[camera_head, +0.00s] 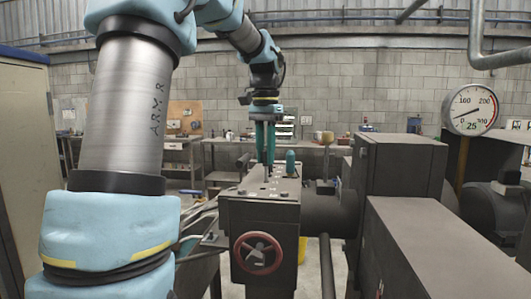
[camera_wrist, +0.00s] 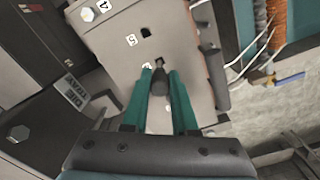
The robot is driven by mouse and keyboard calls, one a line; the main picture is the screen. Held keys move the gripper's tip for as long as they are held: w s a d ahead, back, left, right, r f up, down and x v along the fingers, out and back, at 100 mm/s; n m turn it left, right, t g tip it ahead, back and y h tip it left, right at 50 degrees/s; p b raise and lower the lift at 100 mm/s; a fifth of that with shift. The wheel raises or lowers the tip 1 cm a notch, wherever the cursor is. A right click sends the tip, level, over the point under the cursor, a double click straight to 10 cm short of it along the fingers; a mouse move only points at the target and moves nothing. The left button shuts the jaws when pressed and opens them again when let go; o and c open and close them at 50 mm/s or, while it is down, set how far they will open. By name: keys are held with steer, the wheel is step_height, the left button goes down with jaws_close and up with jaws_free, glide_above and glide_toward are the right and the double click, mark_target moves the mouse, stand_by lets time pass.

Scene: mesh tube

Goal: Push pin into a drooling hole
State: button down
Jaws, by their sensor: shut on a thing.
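My gripper (camera_head: 265,160) points down over the top plate of a grey machine box (camera_head: 262,215). In the wrist view, its two green fingers (camera_wrist: 161,76) are shut on a dark pin (camera_wrist: 159,87). The pin's narrow tip is over or at the plate (camera_wrist: 108,40), close to a spot with a partly covered mark. I cannot tell whether the tip is in a hole.
A teal-topped object (camera_head: 290,162) stands by the plate's far right. A red handwheel (camera_head: 258,253) is on the box front. Large grey machine housings (camera_head: 403,165) and a pressure gauge (camera_head: 470,109) are to the right. Workbenches line the back wall.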

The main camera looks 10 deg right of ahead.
mark_target(265, 165)
steer(key=shift+f+b, duration=1.2)
steer(key=shift+f, duration=0.85)
stand_by(1.5)
steer(key=c, duration=0.6)
jaws_free()
